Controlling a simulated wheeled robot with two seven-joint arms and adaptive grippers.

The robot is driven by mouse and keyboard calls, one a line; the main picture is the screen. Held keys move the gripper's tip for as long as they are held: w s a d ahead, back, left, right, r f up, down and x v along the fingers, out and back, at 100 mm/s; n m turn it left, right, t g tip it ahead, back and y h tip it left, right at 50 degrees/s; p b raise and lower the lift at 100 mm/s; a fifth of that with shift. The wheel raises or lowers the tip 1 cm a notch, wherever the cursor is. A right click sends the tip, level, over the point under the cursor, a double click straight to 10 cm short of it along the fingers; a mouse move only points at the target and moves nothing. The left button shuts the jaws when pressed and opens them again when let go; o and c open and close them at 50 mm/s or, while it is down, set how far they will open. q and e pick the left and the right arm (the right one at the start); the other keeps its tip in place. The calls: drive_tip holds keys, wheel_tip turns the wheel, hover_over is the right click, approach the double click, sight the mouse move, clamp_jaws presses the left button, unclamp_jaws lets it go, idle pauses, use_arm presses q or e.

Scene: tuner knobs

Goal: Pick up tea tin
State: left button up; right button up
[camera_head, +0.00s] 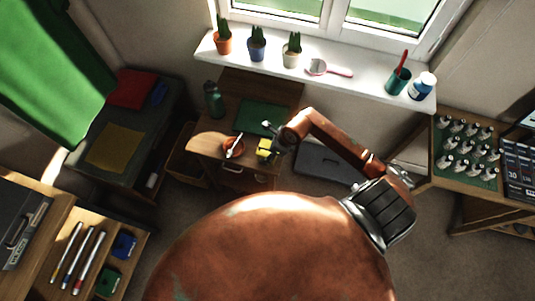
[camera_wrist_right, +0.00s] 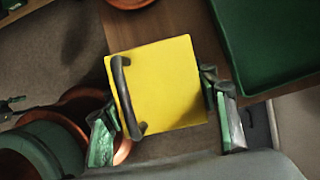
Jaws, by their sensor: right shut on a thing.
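The tea tin, seen as a yellow box (camera_head: 264,145), is at the right front part of the small wooden desk (camera_head: 205,146). In the right wrist view the tin (camera_wrist_right: 175,85) shows a square yellow face with a dark curved bar along its left side. My right gripper (camera_head: 272,149) reaches it from the right. In the right wrist view the fingers of my right gripper (camera_wrist_right: 165,125) are on either side of the tin, shut on it. I cannot tell whether the tin still touches the desk. My left gripper is not in view.
The windowsill (camera_head: 375,85) behind holds potted plants and a teal cup (camera_head: 397,80). A grey case (camera_head: 325,165) lies on the floor right of the desk.

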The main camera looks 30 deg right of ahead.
drive_tip(key=c, duration=0.6)
drive_tip(key=shift+r, duration=0.1)
